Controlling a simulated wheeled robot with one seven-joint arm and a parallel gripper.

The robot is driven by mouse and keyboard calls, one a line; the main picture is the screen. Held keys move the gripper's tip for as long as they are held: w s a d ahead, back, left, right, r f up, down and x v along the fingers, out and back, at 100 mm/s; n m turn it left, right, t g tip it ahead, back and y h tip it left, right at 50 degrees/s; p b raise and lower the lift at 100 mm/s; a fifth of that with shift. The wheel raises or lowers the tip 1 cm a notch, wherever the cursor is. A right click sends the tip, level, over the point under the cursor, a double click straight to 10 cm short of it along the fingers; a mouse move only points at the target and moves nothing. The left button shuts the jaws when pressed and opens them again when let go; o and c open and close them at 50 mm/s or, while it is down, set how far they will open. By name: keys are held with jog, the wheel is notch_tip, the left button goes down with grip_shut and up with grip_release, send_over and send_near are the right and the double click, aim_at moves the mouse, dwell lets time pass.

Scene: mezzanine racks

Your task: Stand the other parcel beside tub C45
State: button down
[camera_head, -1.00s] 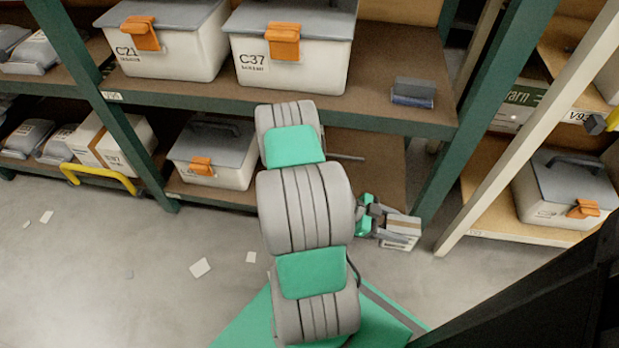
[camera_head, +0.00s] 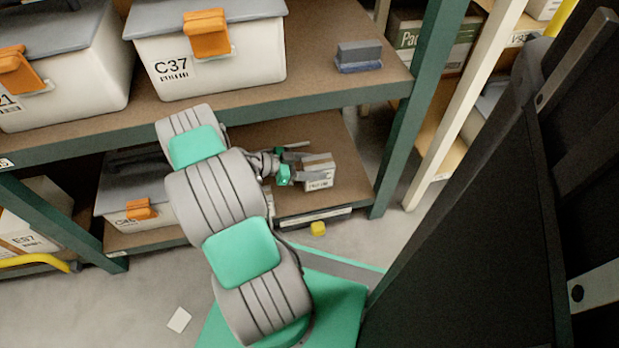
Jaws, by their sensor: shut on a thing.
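The parcel (camera_head: 319,174) is a small brown-and-white box with a printed label on its near face. My gripper (camera_head: 302,175) is shut on it from the left, over the right part of the lower shelf (camera_head: 345,160). I cannot tell whether the parcel touches the board. A grey-lidded white tub (camera_head: 118,205) with an orange latch stands on the same shelf to the left. Its label is partly readable and looks like C45. My arm hides its right side and part of the shelf between it and the parcel.
Tub C37 (camera_head: 215,65) and a small grey-and-blue block (camera_head: 359,57) stand on the upper shelf (camera_head: 330,92), which overhangs the lower one. A green post (camera_head: 421,110) bounds the bay at right.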

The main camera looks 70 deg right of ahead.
jog(key=d+f+b, duration=0.1)
jog(key=f, duration=0.1)
jog(key=w+d+f+b, duration=0.1)
jog(key=f, duration=0.2)
jog(key=d+f+b, duration=0.1)
jog(key=f, duration=0.1)
jog(key=shift+w+d+f+b, duration=0.1)
jog(key=shift+w+f+b, duration=0.15)
jog(key=shift+w+b, duration=0.15)
jog(key=shift+r, duration=0.1)
jog(key=c, duration=0.6)
grip_release()
jog(key=shift+s, duration=0.1)
jog(key=shift+w+r, duration=0.2)
jog(key=shift+w, duration=0.05)
jog(key=p+v, duration=0.3)
jog(key=v, duration=0.8)
jog(key=shift+w+a+f, duration=0.1)
jog(key=shift+w+a, duration=0.1)
jog(key=shift+a, duration=0.05)
